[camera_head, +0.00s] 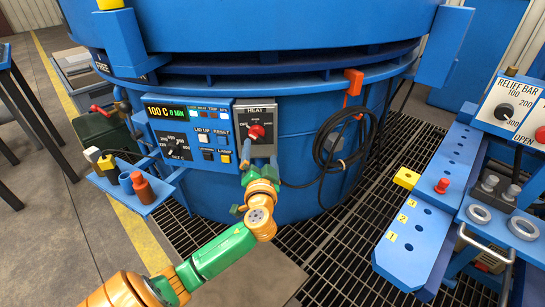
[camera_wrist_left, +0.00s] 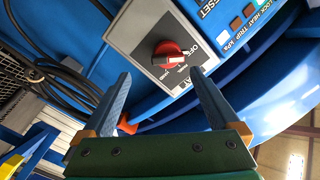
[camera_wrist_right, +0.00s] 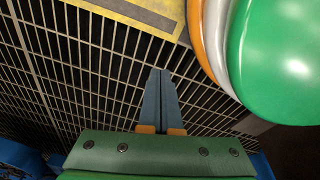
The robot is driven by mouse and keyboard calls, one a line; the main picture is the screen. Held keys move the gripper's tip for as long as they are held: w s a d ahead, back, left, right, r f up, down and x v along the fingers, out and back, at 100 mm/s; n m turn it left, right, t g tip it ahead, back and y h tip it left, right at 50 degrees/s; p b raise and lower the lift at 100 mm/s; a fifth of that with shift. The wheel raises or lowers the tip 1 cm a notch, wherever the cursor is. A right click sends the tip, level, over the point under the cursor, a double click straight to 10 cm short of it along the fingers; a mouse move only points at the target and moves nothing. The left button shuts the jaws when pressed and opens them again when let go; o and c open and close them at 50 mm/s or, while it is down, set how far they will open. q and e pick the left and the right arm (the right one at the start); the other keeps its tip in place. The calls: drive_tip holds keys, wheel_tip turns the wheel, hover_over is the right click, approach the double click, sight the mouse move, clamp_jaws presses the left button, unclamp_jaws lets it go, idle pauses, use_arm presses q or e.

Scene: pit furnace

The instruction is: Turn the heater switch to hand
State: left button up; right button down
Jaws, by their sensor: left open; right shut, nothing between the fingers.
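The heater switch is a red knob (camera_head: 256,132) on a grey panel marked HEAT (camera_head: 254,114) on the blue furnace front. My left gripper (camera_head: 259,153) is open just below and in front of it. In the left wrist view the red knob (camera_wrist_left: 172,53) shows ahead, between the lines of my open left fingers (camera_wrist_left: 161,73), with nothing held. OFF is legible beside the knob; the other labels are too small to read surely. I cannot tell which label the knob points to. My right gripper (camera_wrist_right: 160,72) is shut and empty above floor grating, outside the head view.
A display and button panel (camera_head: 187,130) adjoins the switch panel on the left. A coiled black cable (camera_head: 345,140) hangs to the right below an orange hook (camera_head: 353,82). A small shelf (camera_head: 148,200) holds bottles at left. A blue numbered rack (camera_head: 415,235) stands right.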

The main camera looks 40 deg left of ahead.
sight(258, 137)
use_arm(q)
drive_tip(key=x, duration=0.3)
drive_tip(key=r+x, duration=0.1)
drive_tip(key=x, duration=0.1)
drive_tip(key=shift+a, duration=0.5)
drive_tip(key=shift+w+a+b, duration=0.3)
drive_tip(key=shift+w+a, duration=0.05)
drive_tip(key=c, duration=1.4)
